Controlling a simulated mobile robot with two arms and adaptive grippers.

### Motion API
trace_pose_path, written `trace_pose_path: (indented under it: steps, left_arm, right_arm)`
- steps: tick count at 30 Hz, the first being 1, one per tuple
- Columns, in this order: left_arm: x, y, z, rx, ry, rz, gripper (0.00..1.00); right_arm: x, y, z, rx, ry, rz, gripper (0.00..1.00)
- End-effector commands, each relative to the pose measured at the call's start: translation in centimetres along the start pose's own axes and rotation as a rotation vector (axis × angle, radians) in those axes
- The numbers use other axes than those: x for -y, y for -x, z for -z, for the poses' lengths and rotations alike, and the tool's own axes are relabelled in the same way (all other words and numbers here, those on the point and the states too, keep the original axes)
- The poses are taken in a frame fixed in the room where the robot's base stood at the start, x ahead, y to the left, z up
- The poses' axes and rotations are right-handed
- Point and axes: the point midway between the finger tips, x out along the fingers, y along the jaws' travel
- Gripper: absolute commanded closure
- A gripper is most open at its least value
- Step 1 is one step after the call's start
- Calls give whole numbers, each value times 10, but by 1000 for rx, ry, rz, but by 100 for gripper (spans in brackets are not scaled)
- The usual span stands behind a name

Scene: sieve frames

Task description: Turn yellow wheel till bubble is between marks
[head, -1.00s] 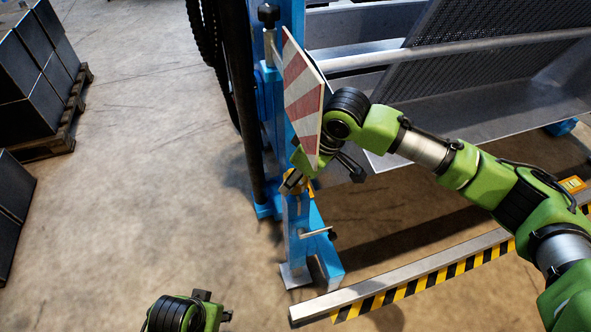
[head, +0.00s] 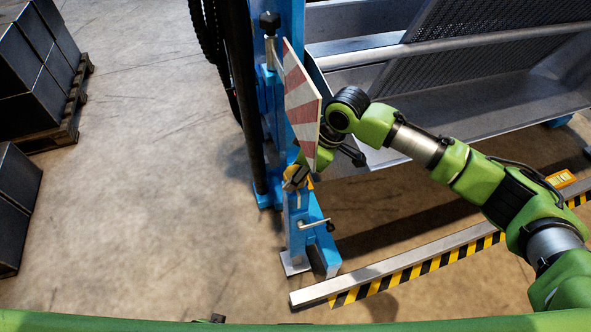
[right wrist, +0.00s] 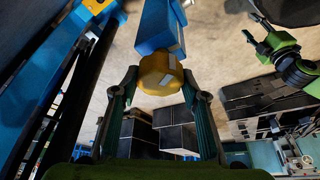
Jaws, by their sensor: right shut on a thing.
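The yellow wheel (right wrist: 160,74) sits at the end of a blue post, between the fingertips of my right gripper (right wrist: 160,82), which is shut on it. In the head view only a little of the wheel (head: 310,184) shows at my right gripper (head: 297,178), below the red-and-white striped plate. A small yellow level (head: 561,179) lies on the rail at the right; its bubble and marks are too small to read.
The striped plate (head: 301,105) stands close beside my right wrist. A small crank (head: 315,225) sticks out of the blue frame below the wheel. A black-and-yellow striped rail (head: 400,287) runs along the front. Dark boxes (head: 35,70) stand at the left; the floor between is clear.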

Motion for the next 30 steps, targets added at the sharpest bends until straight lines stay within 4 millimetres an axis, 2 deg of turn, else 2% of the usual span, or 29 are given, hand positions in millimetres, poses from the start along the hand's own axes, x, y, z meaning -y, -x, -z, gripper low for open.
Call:
trace_pose_path:
  steps: [14,15,17,26,30]
  left_arm:
    - [0,-2,-3,2,-1,0,60]
    - [0,-2,-3,2,-1,0,60]
    - [0,-2,-3,2,-1,0,60]
    - [0,-2,-3,2,0,0,60]
    - [0,-2,-4,3,1,-1,60]
  right_arm:
    - [2,-1,0,1,7,7,81]
    - [2,-1,0,1,7,7,54]
    - [2,-1,0,1,7,6,42]
    - [0,0,0,0,6,4,42]
    - [0,8,0,-1,6,3,42]
